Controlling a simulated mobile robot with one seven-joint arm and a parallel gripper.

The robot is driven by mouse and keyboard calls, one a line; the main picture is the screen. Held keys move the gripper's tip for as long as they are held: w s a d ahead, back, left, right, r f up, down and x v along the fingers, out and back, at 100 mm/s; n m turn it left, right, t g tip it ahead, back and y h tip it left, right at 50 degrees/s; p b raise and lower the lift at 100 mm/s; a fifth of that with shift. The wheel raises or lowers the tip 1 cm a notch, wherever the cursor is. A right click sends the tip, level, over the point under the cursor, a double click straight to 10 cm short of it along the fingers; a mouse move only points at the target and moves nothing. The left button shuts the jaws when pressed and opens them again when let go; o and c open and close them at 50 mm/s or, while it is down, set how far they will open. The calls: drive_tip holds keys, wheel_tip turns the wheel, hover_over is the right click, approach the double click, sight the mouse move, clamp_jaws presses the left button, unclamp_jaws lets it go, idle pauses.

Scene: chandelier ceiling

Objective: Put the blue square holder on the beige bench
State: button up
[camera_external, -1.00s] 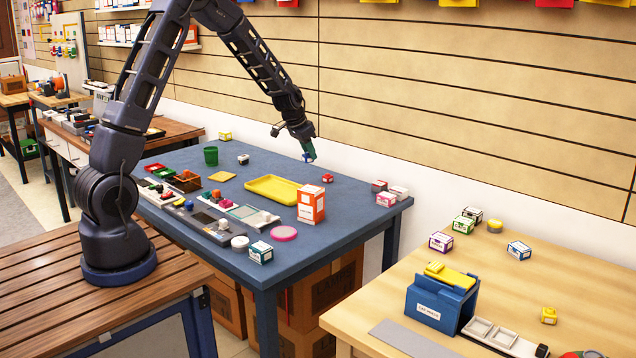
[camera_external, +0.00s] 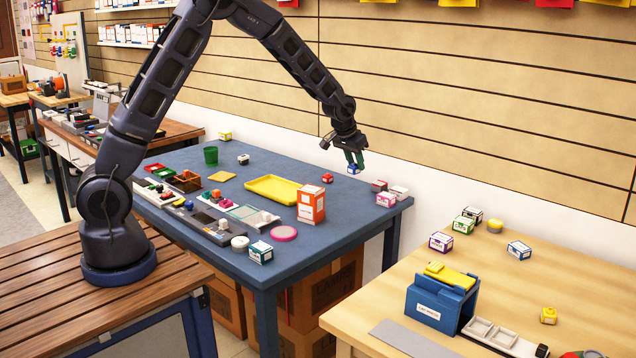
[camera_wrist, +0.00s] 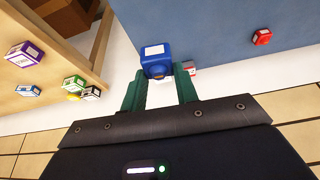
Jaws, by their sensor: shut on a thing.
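The blue square holder (camera_external: 353,169) is small, with a white label on its face. It also shows in the wrist view (camera_wrist: 156,60), between the green fingertips. My gripper (camera_external: 354,160) is shut on it and holds it in the air over the back right part of the blue table (camera_external: 334,225). The beige bench (camera_external: 570,280) stands in the right foreground, across a gap from the blue table. Part of it also shows at the left of the wrist view (camera_wrist: 50,62).
Small boxes stand at the blue table's right end. The slatted wall is behind.

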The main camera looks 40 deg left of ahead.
drive_tip(key=s+d+n, duration=0.1)
drive_tip(key=d, duration=0.5)
drive_tip(key=s+d+n+y, duration=0.1)
drive_tip(key=d, duration=0.4)
drive_tip(key=s+d+n, duration=0.1)
drive_tip(key=d, duration=0.5)
drive_tip(key=shift+s+d+r, duration=0.15)
drive_tip(key=shift+d+r, duration=0.2)
drive_tip(key=shift+c, duration=0.2)
drive_tip(key=s+d+r+n+y, duration=0.15)
drive_tip(key=s+d, duration=0.25)
drive_tip(key=d, duration=0.4)
drive_tip(key=s+d+f+n, duration=0.1)
drive_tip(key=s+d+n, duration=0.2)
drive_tip(key=d, duration=0.5)
drive_tip(key=s+d+r+n+g+y, duration=0.3)
drive_tip(key=s+d+n, duration=0.4)
drive_tip(key=s+d, duration=1.65)
drive_tip(key=shift+h, duration=0.45)
drive_tip(key=f, duration=1.8)
drive_tip(key=shift+s+f, duration=0.3)
drive_tip(key=shift+f, duration=0.05)
drive_tip(key=shift+f, duration=0.1)
drive_tip(key=o, duration=0.8)
